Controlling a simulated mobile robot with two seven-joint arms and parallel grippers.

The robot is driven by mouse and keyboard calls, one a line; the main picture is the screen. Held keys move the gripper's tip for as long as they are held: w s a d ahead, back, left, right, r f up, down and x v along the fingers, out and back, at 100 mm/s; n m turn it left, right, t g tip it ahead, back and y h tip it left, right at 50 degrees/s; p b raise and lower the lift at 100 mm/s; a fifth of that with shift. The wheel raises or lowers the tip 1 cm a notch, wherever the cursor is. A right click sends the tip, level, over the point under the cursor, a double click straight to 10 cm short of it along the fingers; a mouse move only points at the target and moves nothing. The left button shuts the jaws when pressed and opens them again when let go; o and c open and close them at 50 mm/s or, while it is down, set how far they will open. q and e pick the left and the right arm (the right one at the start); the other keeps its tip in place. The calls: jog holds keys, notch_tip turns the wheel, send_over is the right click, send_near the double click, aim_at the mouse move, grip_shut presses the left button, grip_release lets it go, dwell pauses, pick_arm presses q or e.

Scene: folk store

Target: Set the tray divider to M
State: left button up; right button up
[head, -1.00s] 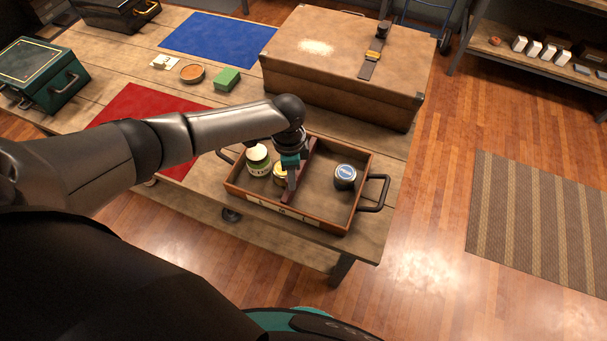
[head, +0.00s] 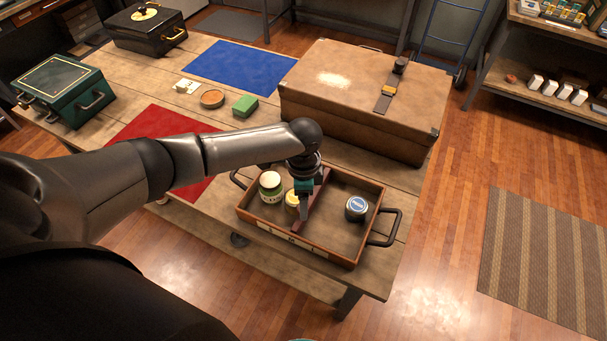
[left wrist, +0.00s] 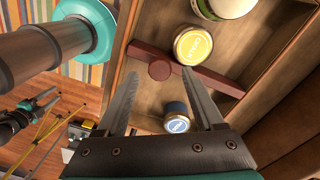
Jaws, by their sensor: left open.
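The shallow wooden tray (head: 345,258) stands near the table's front right corner. Its divider (head: 317,207), a reddish-brown bar, crosses it; in the left wrist view the divider (left wrist: 208,80) carries a round knob (left wrist: 160,70). My left gripper (head: 304,207) is over the divider, pointing down; in the left wrist view its fingers (left wrist: 163,98) are apart, with the knob ahead between them and nothing gripped. Contact cannot be told. Pale label strips (head: 290,238) run along the tray's front; their letters are too small to read.
A green-labelled jar (head: 270,186) and a yellow-lidded jar (head: 292,200) stand left of the divider, close to my gripper. A blue-lidded jar (head: 356,208) stands right of it. A large brown case (head: 350,110) lies behind the tray.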

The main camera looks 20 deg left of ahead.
pick_arm(q)
notch_tip(320, 180, up, 13)
jog(key=p, duration=0.1)
jog(key=shift+w+r, duration=0.15)
jog(key=shift+w, duration=0.1)
jog(key=shift+a, duration=0.1)
